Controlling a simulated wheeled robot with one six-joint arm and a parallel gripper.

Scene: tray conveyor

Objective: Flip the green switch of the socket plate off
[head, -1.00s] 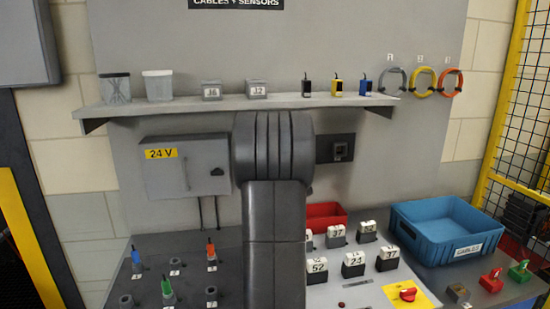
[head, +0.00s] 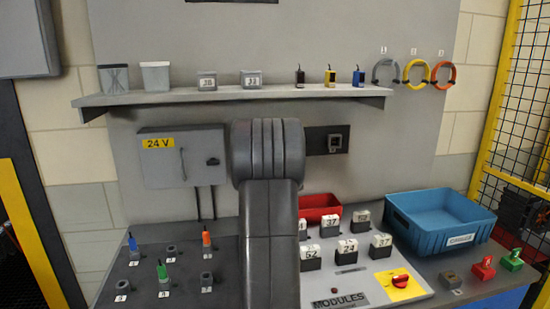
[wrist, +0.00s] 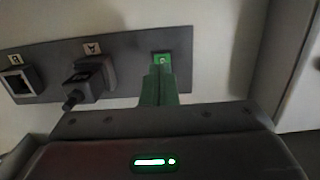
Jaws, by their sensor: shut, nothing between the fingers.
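The dark socket plate (wrist: 125,57) is on the grey wall panel, and the wrist view shows it close up. The small green switch (wrist: 162,57) is at its right end. My gripper (wrist: 159,70) is shut and empty, its narrow fingers pointing at the switch. The fingertips overlap the switch's lower edge in the picture; I cannot tell whether they touch it. In the head view, the right part of the socket plate (head: 344,140) shows beside my arm, which hides the rest of the plate, the switch and the gripper.
On the plate, a black plug (wrist: 83,84) sits in the middle socket, and the left socket (wrist: 17,84) is empty. A grey 24 V box (head: 182,168) is to the left. A shelf (head: 235,96) runs above; a module bench (head: 345,273) and blue bin (head: 440,225) are below.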

